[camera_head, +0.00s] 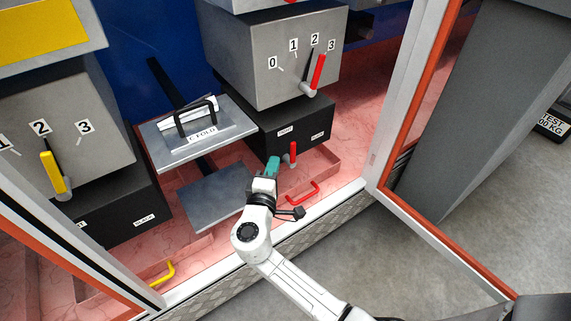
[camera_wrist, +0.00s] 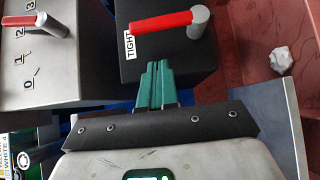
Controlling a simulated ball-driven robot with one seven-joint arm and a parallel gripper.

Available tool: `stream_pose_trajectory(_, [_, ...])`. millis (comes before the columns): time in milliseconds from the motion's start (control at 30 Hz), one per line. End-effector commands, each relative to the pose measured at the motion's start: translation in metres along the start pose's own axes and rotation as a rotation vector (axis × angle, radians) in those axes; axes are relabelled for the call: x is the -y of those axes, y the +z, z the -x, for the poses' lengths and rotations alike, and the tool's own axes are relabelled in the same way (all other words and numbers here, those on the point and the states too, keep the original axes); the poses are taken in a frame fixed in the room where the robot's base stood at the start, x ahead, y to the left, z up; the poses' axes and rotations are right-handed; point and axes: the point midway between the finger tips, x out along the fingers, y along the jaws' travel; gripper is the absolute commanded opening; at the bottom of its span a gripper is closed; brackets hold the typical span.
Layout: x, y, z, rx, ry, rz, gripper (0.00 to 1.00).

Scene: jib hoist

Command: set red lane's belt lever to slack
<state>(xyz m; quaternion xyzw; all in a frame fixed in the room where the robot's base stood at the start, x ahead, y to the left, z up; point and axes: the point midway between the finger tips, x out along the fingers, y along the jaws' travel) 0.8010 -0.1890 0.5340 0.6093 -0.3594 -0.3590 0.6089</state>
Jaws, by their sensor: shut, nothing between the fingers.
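The red lane's belt lever (camera_head: 293,150) is a small red handle on the front of a black box (camera_head: 262,122). It points up between two small white labels, nearer the left one, which is too small to read there. In the wrist view the red lever (camera_wrist: 162,22) runs from a grey pivot to beside a label reading TIGHT (camera_wrist: 129,45). My gripper (camera_head: 273,164) has teal fingers, shut and empty, just left of the lever. In the wrist view the shut fingertips (camera_wrist: 155,68) sit over the black box, apart from the lever.
A larger red lever (camera_head: 319,71) on the grey dial box (camera_head: 270,60) above points near 3. A red floor handle (camera_head: 302,192) lies below right. The open door frame (camera_head: 440,215) bounds the right side.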

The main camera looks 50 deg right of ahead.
Motion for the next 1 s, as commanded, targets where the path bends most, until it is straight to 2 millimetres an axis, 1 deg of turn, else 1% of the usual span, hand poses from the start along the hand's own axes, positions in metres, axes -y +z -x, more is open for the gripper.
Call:
stream_pose_trajectory(33, [0.003, 0.009, -0.006, 0.003, -0.001, 0.001, 0.0])
stream_pose_trajectory(100, [0.002, 0.015, -0.012, 0.002, 0.0, 0.001, 0.0])
stream_pose_trajectory(300, [0.001, 0.026, -0.023, 0.0, 0.0, 0.001, 0.0])
stream_pose_trajectory(767, [0.0, 0.028, -0.025, -0.001, -0.002, -0.001, 0.0])
stream_pose_trajectory(1000, [-0.003, 0.03, -0.027, -0.001, -0.035, -0.033, 0.0])
